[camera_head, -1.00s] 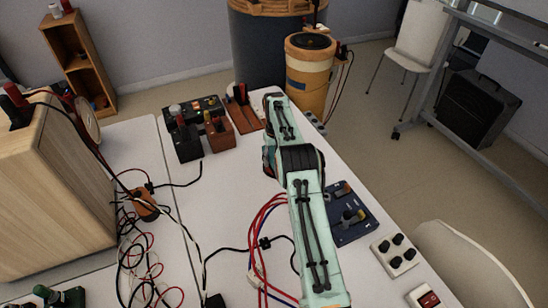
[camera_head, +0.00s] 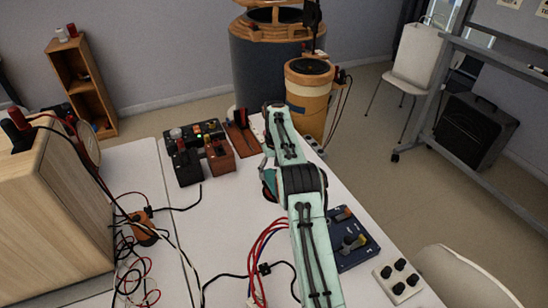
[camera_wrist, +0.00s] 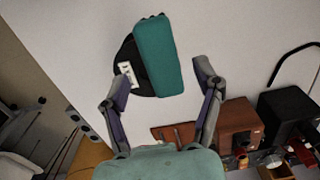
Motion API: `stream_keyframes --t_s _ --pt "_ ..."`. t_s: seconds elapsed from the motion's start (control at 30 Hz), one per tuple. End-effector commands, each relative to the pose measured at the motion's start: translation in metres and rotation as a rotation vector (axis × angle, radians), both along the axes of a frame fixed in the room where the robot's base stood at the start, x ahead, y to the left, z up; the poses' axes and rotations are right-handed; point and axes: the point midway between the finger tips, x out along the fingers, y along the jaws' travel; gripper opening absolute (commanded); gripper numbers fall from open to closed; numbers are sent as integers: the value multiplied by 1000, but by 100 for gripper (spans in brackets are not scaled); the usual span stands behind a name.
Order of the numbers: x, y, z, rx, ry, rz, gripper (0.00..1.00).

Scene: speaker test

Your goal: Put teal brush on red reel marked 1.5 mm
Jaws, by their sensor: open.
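The teal brush (camera_wrist: 160,58) lies below my gripper in the wrist view, tilted slightly, over the white tabletop. A dark round thing with a white label (camera_wrist: 126,74) sticks out from under or beside its left side; its print is too small to read. No red reel marked 1.5 mm can be made out for certain. My gripper (camera_wrist: 162,72) is open, with one finger on each side of the brush and visible gaps to it. In the head view my arm mostly hides this spot; a bit of teal (camera_head: 268,178) shows at its left edge.
Black and red-brown boxes with knobs (camera_head: 219,155) stand left of my gripper. A blue control box (camera_head: 352,240) and a white knob box (camera_head: 398,279) are on the right. Red and black cables cross the front.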

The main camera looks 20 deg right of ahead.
Motion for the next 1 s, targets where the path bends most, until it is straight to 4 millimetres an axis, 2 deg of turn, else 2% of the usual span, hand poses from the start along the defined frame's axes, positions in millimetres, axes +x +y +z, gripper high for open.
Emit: stream_keyframes --t_s 0.1,0.2,0.4,0.63,0.73,0.87,0.97,1.0 --pt "1 0 30 -1 -5 0 66" --pt "0 0 50 0 -3 0 66" --pt "0 0 71 0 0 -1 66" --pt "-2 4 82 0 0 2 66" --pt "-10 17 106 0 -2 13 66" --pt "-44 52 152 3 -3 33 66" --pt "-91 82 183 7 -4 47 66" --pt "-113 94 191 10 -5 53 66"
